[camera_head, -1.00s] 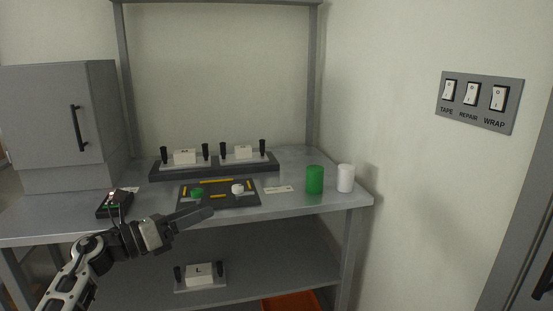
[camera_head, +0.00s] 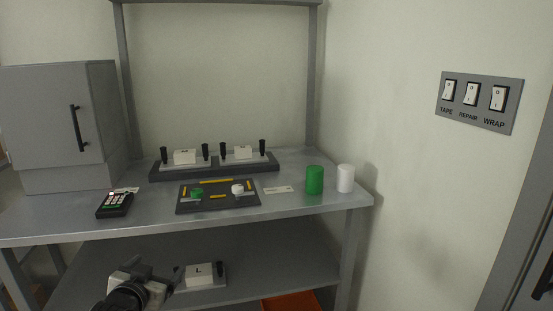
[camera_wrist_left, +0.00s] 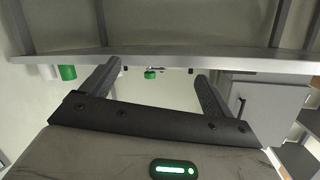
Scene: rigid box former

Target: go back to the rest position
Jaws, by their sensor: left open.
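My left gripper (camera_head: 136,268) is low in the head view, in front of the workbench (camera_head: 330,205) and below its top edge. In the left wrist view its two fingers (camera_wrist_left: 158,75) stand wide apart with nothing between them. Its jaws are small and partly hidden by the wrist in the head view. My right gripper is in neither view.
A dark tray (camera_head: 245,202) with green and white pieces, a keypad (camera_head: 115,205), a green cylinder (camera_head: 314,180) and a white cylinder (camera_head: 345,178) are on the bench. A block marked L (camera_head: 199,274) sits on the lower shelf, near my left gripper. A grey cabinet (camera_head: 50,120) stands left.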

